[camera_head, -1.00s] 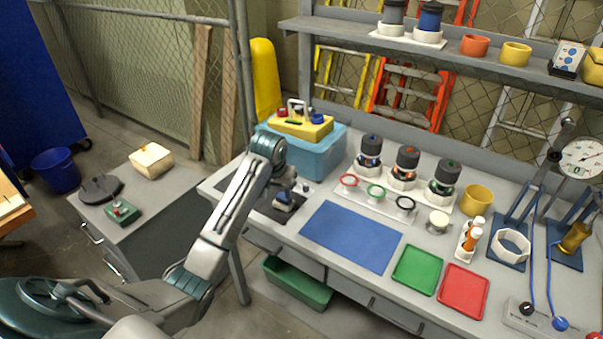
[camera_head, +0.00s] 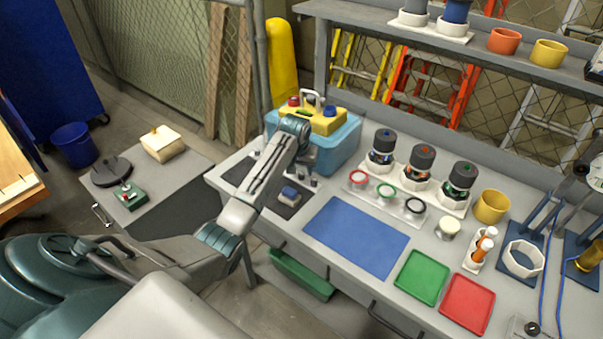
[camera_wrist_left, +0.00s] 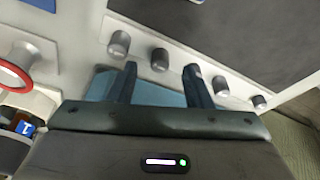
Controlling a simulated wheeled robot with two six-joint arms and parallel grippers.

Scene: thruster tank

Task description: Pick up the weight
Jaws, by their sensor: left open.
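Several small grey metal cylinders, which look like the weights, stand in a row beside a dark mat (camera_wrist_left: 235,30) in the left wrist view. One weight (camera_wrist_left: 160,59) stands just ahead of the gap between the fingers; another weight (camera_wrist_left: 119,43) is to its left. My left gripper (camera_wrist_left: 160,80) is open, with nothing between its fingers. In the head view a small weight (camera_head: 314,181) shows by the dark mat (camera_head: 245,172), near my left arm's end. My left fingers are mostly hidden there behind my arm. My right gripper is not in view.
A light-blue box (camera_head: 340,150) with a yellow lid stands close behind. A red ring (camera_head: 358,178) and a blue mat (camera_head: 355,237) are to the right; the blue mat is bare.

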